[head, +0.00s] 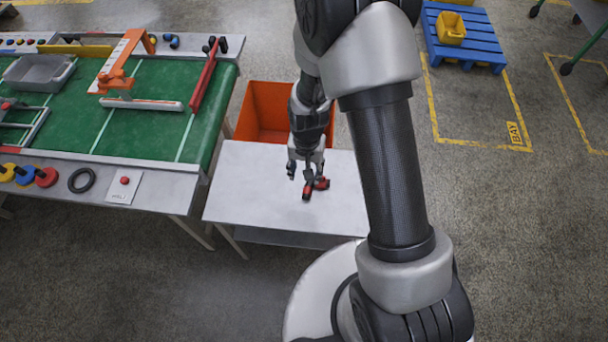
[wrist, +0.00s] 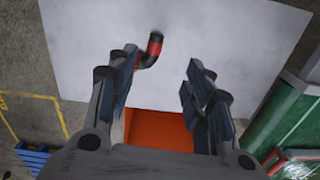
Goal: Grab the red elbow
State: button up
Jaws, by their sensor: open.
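The red elbow (head: 314,186), a short bent pipe piece with black ends, lies on the white side table (head: 240,190). In the wrist view the red elbow (wrist: 154,46) shows beyond the tip of the left-hand finger, which partly covers its lower end. My gripper (head: 305,176) is over the table beside the elbow. In the wrist view my gripper (wrist: 165,75) is open, with nothing between its fingers. The elbow lies toward the left-hand finger, off the middle of the gap. I cannot tell whether that finger touches it.
An orange bin (head: 262,110) stands behind the table. A green-topped workbench (head: 140,135) with fixtures, a grey tray (head: 38,73) and a black ring (head: 81,180) is at the left. A blue pallet (head: 470,45) with a yellow bin (head: 451,28) is at the back right. The tabletop around the elbow is otherwise clear.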

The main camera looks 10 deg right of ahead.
jog(key=b, duration=0.4)
send_over(307, 195)
jog(key=f, duration=1.2)
jog(key=shift+s+a, duration=0.15)
jog(key=shift+a, duration=0.1)
jog(key=f, duration=0.1)
jog(key=f+b, duration=0.1)
jog(key=f, duration=0.3)
jog(key=shift+w+d+f+b, duration=0.1)
jog(key=shift+w+d+b, duration=0.15)
jog(key=shift+b, duration=0.1)
grip_shut()
